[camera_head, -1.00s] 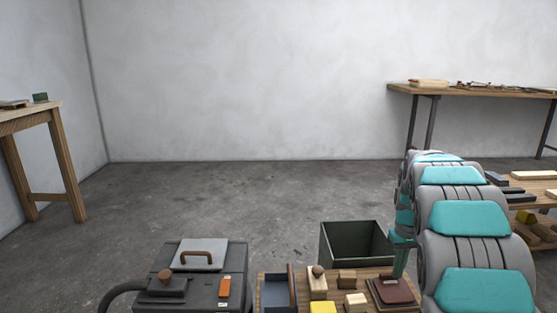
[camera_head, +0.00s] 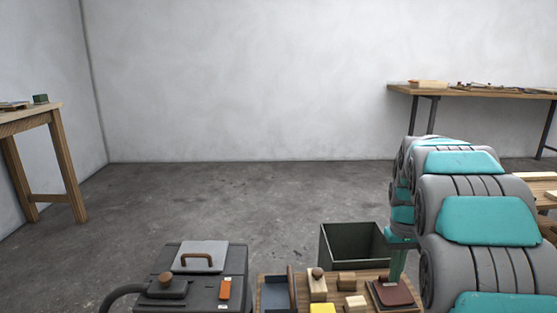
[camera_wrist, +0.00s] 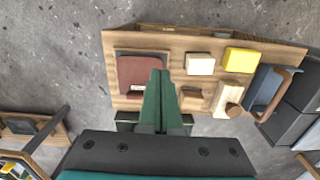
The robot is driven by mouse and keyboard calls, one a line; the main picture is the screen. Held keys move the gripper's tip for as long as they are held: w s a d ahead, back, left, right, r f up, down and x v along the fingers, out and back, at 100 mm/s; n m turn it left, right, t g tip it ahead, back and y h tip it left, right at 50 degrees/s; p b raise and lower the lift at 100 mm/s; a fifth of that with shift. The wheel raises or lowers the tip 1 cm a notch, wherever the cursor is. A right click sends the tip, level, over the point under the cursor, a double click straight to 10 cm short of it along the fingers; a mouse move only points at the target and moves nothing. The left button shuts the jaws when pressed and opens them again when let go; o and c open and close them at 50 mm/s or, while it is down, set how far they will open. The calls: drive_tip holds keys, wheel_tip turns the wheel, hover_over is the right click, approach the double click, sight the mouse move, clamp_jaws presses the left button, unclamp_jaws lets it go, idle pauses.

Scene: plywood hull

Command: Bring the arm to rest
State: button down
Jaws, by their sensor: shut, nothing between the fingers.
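My arm (camera_head: 470,215), grey with teal panels, stands bent at the right of the head view. My gripper (camera_head: 397,268) points down at its end, above the right part of a small wooden table (camera_head: 375,305). In the wrist view my gripper (camera_wrist: 161,75) shows as two green fingers lying together, with nothing between them.
On the table are a yellow block (camera_head: 322,308), pale wooden blocks (camera_head: 355,302) and a blue-grey tray (camera_head: 275,293). A dark open bin (camera_head: 352,245) stands behind. A grey machine (camera_head: 200,285) is at left. Workbenches stand at far left (camera_head: 30,118) and back right (camera_head: 480,92). The middle floor is clear.

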drive_tip(key=s+a, duration=0.4)
drive_tip(key=s, duration=0.7)
drive_tip(key=s+a+g, duration=0.1)
drive_tip(key=s+a, duration=0.4)
drive_tip(key=s, duration=0.7)
drive_tip(key=s+a+f, duration=0.1)
drive_tip(key=s+a, duration=0.3)
drive_tip(key=s, duration=0.8)
drive_tip(key=shift+s+a+g, duration=0.25)
drive_tip(key=shift+a+g, duration=0.05)
drive_tip(key=shift+d, duration=0.1)
